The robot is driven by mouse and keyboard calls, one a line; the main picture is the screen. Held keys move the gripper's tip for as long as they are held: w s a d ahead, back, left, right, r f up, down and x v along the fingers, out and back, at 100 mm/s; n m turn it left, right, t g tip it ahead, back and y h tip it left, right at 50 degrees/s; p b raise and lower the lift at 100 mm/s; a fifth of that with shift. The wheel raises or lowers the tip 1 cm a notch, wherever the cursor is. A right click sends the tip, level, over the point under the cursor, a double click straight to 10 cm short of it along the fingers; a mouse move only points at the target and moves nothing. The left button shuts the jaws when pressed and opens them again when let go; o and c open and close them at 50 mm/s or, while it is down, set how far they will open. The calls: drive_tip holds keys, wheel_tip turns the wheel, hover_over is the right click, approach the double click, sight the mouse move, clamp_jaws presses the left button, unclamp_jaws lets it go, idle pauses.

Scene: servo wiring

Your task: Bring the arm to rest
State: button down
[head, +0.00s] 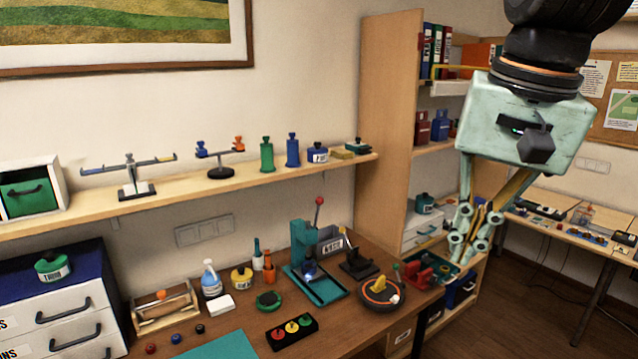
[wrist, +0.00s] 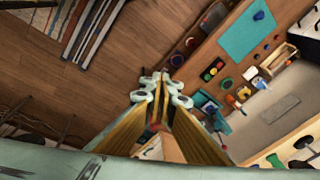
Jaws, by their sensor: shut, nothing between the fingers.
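My gripper (head: 468,243) hangs from the pale green wrist housing at the right of the head view, above and in front of the right end of the workbench. Its fingers are together with nothing between them. In the wrist view the shut fingers (wrist: 160,77) show at the centre, with wooden floor and the bench beyond them. The gripper appears apart from the bench and the shelves; its exact height above them is hard to tell.
The workbench (head: 225,317) holds a green press (head: 305,250), a round orange-ringed device (head: 381,291), bottles and a three-button box (head: 292,331). A wall shelf (head: 230,185) carries balances and weights. A tall wooden shelf unit (head: 385,130) stands behind my gripper. Open floor (wrist: 110,95) shows left in the wrist view.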

drive_tip(key=s+f+n+b, duration=0.1)
drive_tip(key=s+f, duration=0.3)
drive_tip(key=s, duration=0.4)
drive_tip(key=s+f+n+t+b, duration=0.1)
drive_tip(key=s+f+n, duration=0.3)
drive_tip(key=s, duration=0.5)
drive_tip(key=shift+s+a+f+h, duration=0.15)
drive_tip(key=shift+s+f+h, duration=0.15)
drive_tip(key=shift+f, duration=0.35)
drive_tip(key=shift+w, duration=0.1)
